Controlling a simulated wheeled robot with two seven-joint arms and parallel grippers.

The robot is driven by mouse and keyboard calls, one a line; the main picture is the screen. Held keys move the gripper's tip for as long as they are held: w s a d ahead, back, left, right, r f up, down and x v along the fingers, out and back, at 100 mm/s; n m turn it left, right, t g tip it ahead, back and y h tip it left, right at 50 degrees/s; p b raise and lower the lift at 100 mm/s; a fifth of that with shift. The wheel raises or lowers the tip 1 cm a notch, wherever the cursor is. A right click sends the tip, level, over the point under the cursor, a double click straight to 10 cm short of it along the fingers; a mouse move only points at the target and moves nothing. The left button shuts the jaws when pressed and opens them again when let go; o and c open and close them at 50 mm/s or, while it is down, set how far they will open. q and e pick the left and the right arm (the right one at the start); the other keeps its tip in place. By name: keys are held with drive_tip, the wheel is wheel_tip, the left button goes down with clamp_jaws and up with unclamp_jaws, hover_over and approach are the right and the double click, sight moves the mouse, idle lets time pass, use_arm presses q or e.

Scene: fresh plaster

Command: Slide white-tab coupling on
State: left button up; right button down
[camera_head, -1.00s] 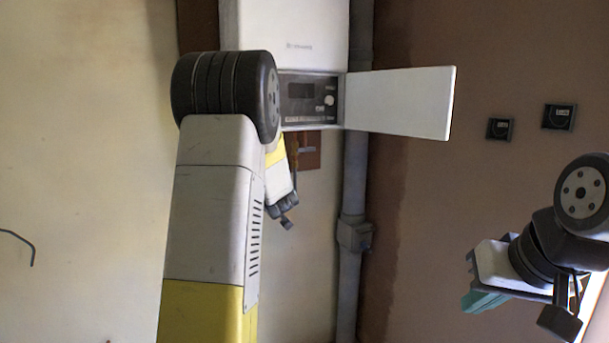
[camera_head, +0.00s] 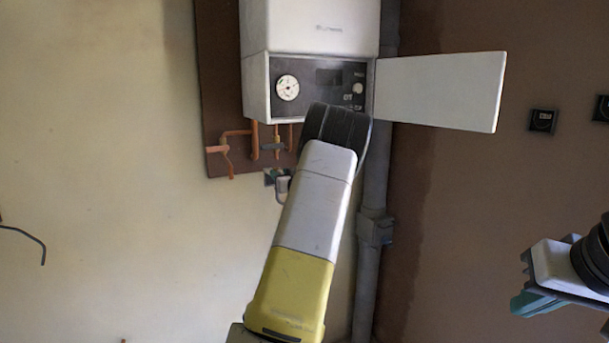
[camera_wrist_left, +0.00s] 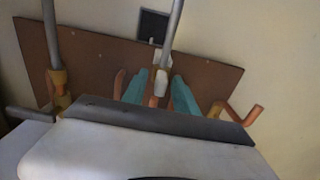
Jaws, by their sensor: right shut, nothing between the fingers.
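In the left wrist view a white fitting (camera_wrist_left: 162,78), apparently the white-tab coupling, sits at the lower end of a grey pipe (camera_wrist_left: 172,28). Copper stubs (camera_wrist_left: 154,101) show just below it; whether it is seated on one is unclear. My left gripper (camera_wrist_left: 160,77) is open, with a teal finger either side of the fitting and visible gaps. My right gripper (camera_head: 532,301) is shut and empty at the right edge, far from the pipes.
A white boiler (camera_head: 310,28) with a gauge (camera_head: 287,87) hangs on a brown board (camera_head: 215,85). Its white flap (camera_head: 440,90) stands open to the right. A grey vertical pipe (camera_head: 372,180) runs beside my left arm. The left plaster wall (camera_head: 110,150) is mostly bare.

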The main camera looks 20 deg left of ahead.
use_arm(q)
drive_tip(key=shift+w+a, duration=0.15)
clamp_jaws()
idle(1.4)
